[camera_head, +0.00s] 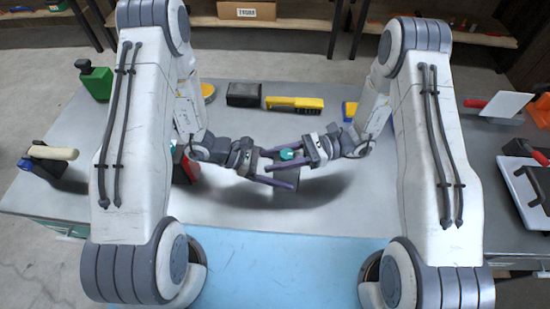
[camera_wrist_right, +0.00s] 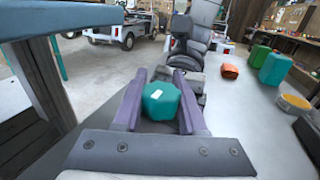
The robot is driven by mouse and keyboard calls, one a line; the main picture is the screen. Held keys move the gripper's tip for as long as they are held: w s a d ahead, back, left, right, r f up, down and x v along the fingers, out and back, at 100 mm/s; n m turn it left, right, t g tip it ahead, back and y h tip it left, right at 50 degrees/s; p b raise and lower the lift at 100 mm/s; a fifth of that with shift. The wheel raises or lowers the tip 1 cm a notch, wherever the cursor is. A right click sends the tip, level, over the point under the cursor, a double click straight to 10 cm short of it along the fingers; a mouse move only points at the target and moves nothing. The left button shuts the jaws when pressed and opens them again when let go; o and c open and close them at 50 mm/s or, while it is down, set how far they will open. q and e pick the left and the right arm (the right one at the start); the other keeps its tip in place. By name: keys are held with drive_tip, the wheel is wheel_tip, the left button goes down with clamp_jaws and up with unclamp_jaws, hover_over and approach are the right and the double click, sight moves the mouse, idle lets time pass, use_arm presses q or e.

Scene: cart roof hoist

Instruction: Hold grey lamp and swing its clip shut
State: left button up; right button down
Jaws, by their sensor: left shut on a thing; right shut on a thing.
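My left gripper (camera_head: 270,168) and right gripper (camera_head: 290,163) meet above the middle of the grey table, with their purple fingers close together. A small teal faceted piece (camera_head: 288,154) sits between them. In the right wrist view the teal piece (camera_wrist_right: 161,101) has a white mark and lies between the right gripper's fingers (camera_wrist_right: 159,103). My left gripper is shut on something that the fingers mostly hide. I cannot make out the grey lamp's outline or its clip, nor whether the teal piece belongs to it.
A black box (camera_head: 243,94) and a yellow-and-black tool (camera_head: 294,103) lie behind the grippers. A green bottle (camera_head: 97,82) stands at back left. A white-handled tool (camera_head: 52,152) lies at left, a white tray (camera_head: 527,192) at right. A blue mat (camera_head: 290,270) covers the front.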

drive_tip(key=m+t, duration=0.1)
drive_tip(key=t, duration=0.1)
drive_tip(key=m+t, duration=0.2)
drive_tip(key=t, duration=0.1)
drive_tip(key=w+m+t+y, duration=0.1)
drive_tip(key=m+t, duration=0.1)
drive_tip(key=t, duration=0.1)
drive_tip(key=shift+w, duration=0.1)
drive_tip(key=m+t, duration=0.1)
drive_tip(key=t, duration=0.1)
drive_tip(key=m+t+h, duration=0.1)
drive_tip(key=m+t, duration=0.1)
drive_tip(key=t, duration=0.1)
drive_tip(key=shift+w, duration=0.4)
drive_tip(key=shift+w+d+m+t+h, duration=0.1)
drive_tip(key=shift+w+m+t+h, duration=0.05)
drive_tip(key=shift+m+t+h, duration=0.4)
drive_tip(key=shift+w+m+t+h, duration=0.15)
drive_tip(key=shift+m+t+h, duration=0.2)
drive_tip(key=shift+m+t, duration=0.4)
drive_tip(key=shift+d, duration=0.1)
drive_tip(key=shift+c, duration=2.2)
unclamp_jaws()
drive_tip(key=shift+w, duration=0.1)
